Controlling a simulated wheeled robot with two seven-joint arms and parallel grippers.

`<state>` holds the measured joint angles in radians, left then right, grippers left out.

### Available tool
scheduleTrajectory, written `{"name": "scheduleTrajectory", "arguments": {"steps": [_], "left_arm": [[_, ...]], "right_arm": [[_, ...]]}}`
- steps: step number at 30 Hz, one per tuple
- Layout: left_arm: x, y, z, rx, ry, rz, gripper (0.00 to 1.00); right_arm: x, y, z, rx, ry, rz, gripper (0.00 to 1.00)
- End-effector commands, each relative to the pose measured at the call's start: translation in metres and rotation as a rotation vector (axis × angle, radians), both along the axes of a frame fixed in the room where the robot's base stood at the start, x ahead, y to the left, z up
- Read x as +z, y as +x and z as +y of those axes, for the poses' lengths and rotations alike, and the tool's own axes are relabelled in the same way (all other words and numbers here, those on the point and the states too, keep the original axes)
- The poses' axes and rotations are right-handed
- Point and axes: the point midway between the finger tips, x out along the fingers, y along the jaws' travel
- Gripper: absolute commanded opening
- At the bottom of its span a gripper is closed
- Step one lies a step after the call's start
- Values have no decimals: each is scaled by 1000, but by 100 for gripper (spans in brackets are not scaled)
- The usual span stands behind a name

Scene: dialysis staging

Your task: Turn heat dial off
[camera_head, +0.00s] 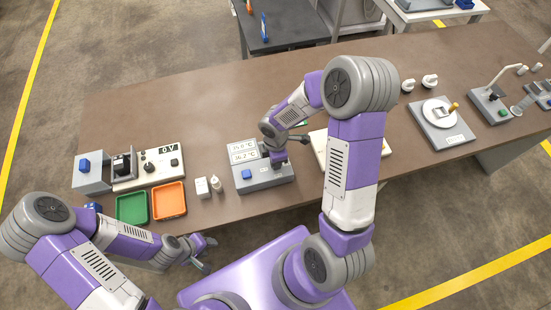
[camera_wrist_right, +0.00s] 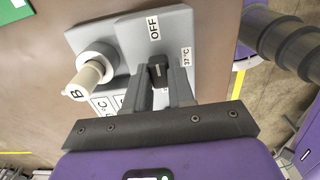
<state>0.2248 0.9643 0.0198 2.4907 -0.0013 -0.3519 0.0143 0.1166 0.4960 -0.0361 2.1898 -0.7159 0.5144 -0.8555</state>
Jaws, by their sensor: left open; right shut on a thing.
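The heat dial (camera_wrist_right: 157,66) is a small dark knob on the sloped grey face of the heater unit (camera_wrist_right: 182,33), seen in the right wrist view. The labels OFF and 37 °C are printed on that face. My right gripper (camera_wrist_right: 161,72) is shut on the dial, with one finger on each side. Which label the dial points to cannot be told. In the head view the heater unit (camera_head: 268,181) has two temperature readouts, and my right gripper (camera_head: 278,161) covers the dial. My left gripper (camera_head: 205,254) is open and empty, off the table's front edge.
A pale cylinder marked B (camera_wrist_right: 88,80) stands in a round holder beside the dial. A green tray (camera_head: 131,209), an orange tray (camera_head: 168,201) and a small white bottle (camera_head: 216,184) lie left of the heater. A pale board (camera_head: 318,145) is to its right.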

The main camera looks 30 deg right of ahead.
Motion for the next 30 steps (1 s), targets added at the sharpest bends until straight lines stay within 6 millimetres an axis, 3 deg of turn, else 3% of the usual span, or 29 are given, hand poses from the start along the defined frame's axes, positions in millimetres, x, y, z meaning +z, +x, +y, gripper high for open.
{"name": "scheduleTrajectory", "arguments": {"steps": [10,11,15,25,30], "left_arm": [[0,0,0,0,0,0,43],[0,0,0,0,0,0,43],[0,0,0,0,0,0,43],[1,0,0,0,0,0,43],[8,0,0,0,0,0,43]], "right_arm": [[1,1,1,8,0,-3,0],[1,1,1,8,0,-3,26],[0,1,0,6,0,-3,48],[3,1,0,3,0,-2,49],[28,1,0,2,0,-6,49]]}}
